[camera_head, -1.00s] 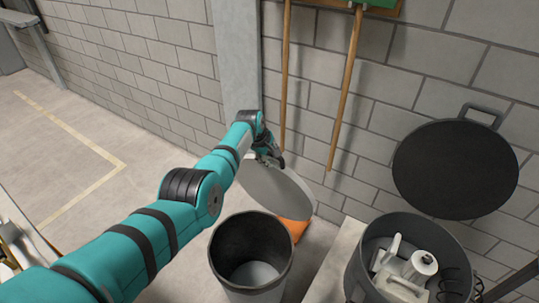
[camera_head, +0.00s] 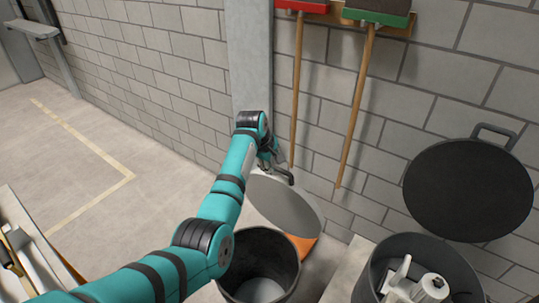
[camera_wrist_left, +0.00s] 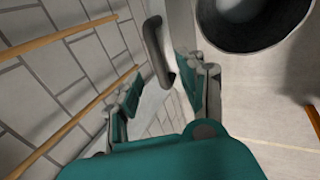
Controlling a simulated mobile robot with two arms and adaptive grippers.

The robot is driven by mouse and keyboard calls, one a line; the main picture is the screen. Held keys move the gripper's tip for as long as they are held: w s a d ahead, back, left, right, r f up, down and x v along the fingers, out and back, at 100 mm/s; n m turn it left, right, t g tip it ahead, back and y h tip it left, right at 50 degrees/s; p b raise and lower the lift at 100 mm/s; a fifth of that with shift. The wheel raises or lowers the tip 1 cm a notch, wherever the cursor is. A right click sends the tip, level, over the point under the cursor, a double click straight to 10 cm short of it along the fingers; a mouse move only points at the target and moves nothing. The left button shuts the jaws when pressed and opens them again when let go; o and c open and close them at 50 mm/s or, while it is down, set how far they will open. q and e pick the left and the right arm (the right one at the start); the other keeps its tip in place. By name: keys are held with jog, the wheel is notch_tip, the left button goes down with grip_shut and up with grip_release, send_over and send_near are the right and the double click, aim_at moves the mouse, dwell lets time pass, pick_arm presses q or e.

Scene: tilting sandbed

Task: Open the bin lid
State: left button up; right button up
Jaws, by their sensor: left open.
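The near bin (camera_head: 222,290) is round and dark inside, and it stands open at the bottom centre of the head view. Its grey lid (camera_head: 290,208) is raised and tilted back behind the opening. My left gripper (camera_head: 280,165) is at the lid's top edge, by the dark handle. In the left wrist view, the open gripper (camera_wrist_left: 162,92) has its fingers apart, with the curved handle (camera_wrist_left: 156,48) just beyond and between the tips. Contact cannot be told. The bin's opening (camera_wrist_left: 255,18) shows at the upper right. My right gripper is out of view.
A second bin (camera_head: 468,275) at the right holds white containers, and its black lid (camera_head: 468,190) stands open. A block wall (camera_head: 170,75) with long-handled tools (camera_head: 352,110) is behind. Free floor (camera_head: 75,160) lies at the left.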

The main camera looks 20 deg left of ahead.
pick_arm(q)
jog(key=v, duration=0.4)
jog(key=shift+s+r, duration=0.15)
jog(key=shift+r, duration=0.2)
jog(key=s+a+f+m+g+y, duration=0.1)
jog(key=s+f+m, duration=0.15)
jog(key=f, duration=0.75)
jog(key=s+f+m, duration=0.1)
jog(key=s+f, duration=0.3)
jog(key=f, duration=0.6)
jog(key=s+a+f+m+g, duration=0.15)
jog(key=s+f+m, duration=0.35)
jog(key=s+f, duration=1.25)
jog(key=s+a+f+m, duration=0.1)
jog(key=s+f, duration=0.5)
jog(key=s, duration=0.7)
jog(key=s+a+f+m+g, duration=0.1)
jog(key=s+f+m, duration=0.3)
jog(key=s, duration=0.9)
jog(key=s+a+f+m, duration=0.1)
jog(key=s+f+m, duration=0.2)
jog(key=s+f, duration=0.4)
jog(key=s, duration=0.6)
jog(key=shift+a+f+y, duration=0.2)
jog(key=shift+f+y, duration=0.2)
jog(key=shift+w+g, duration=0.15)
jog(key=shift+g, duration=0.1)
